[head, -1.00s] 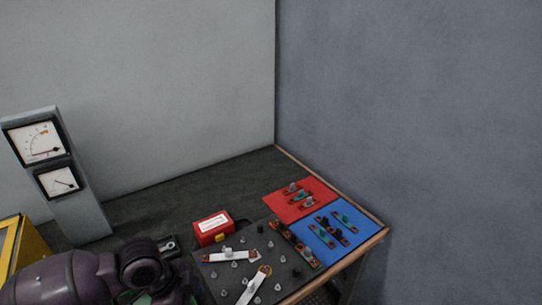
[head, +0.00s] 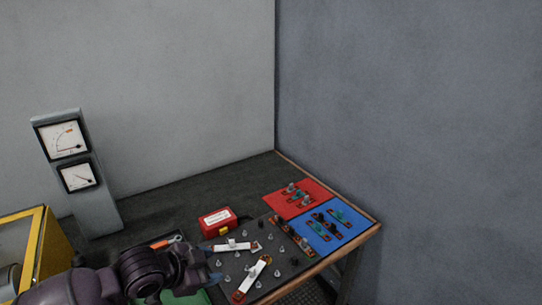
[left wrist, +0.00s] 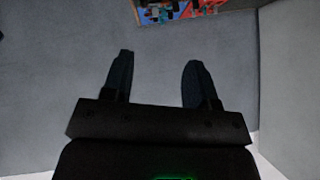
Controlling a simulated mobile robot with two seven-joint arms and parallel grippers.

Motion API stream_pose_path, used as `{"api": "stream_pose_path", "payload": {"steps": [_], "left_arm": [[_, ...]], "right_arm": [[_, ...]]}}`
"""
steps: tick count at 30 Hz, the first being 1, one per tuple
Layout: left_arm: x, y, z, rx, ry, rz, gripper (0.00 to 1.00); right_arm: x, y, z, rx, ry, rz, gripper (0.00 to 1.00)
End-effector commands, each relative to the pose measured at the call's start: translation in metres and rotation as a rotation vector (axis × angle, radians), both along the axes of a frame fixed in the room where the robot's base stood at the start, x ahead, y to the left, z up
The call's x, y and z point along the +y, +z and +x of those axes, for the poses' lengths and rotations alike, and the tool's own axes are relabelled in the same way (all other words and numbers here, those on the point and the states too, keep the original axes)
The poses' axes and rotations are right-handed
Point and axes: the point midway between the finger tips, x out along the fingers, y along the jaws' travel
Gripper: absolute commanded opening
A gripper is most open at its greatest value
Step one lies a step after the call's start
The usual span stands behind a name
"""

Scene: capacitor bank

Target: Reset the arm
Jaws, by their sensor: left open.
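My left arm (head: 120,275) comes in from the lower left in the head view. Its dark gripper (head: 200,268) is beside the left edge of the black peg board (head: 268,262); I cannot tell its height above it. In the left wrist view the two fingers of the gripper (left wrist: 157,70) stand apart with nothing between them, against plain grey. My right gripper is in neither view.
White strips (head: 257,272) lie on the board. A red mat (head: 280,207) and a blue mat (head: 345,223) hold small parts. A red box (head: 215,218), a meter post (head: 95,210) and a yellow-framed case (head: 45,235) stand on the table. Walls are behind.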

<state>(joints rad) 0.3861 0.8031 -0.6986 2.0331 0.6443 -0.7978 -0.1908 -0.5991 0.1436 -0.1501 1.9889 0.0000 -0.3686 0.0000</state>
Motion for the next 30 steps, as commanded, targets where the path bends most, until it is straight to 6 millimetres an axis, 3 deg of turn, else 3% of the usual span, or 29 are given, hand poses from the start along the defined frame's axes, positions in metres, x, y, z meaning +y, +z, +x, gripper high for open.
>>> {"api": "stream_pose_path", "payload": {"steps": [7,14,20,25,30], "left_arm": [[0.006,-0.001,0.006,-0.162,0.199,-0.226,0.53],[0.043,-0.030,-0.017,-0.237,0.425,-0.344,0.53],[0.086,-0.075,-0.062,-0.228,0.626,-0.349,0.53],[0.118,-0.122,-0.119,-0.148,0.797,-0.313,0.53],[0.134,-0.157,-0.176,-0.048,0.921,-0.299,0.53]], "right_arm": [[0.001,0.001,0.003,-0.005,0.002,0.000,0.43],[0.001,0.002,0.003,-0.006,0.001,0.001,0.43],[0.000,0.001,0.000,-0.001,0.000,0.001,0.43],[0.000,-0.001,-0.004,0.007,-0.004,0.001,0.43],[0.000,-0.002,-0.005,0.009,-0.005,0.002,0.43]]}}
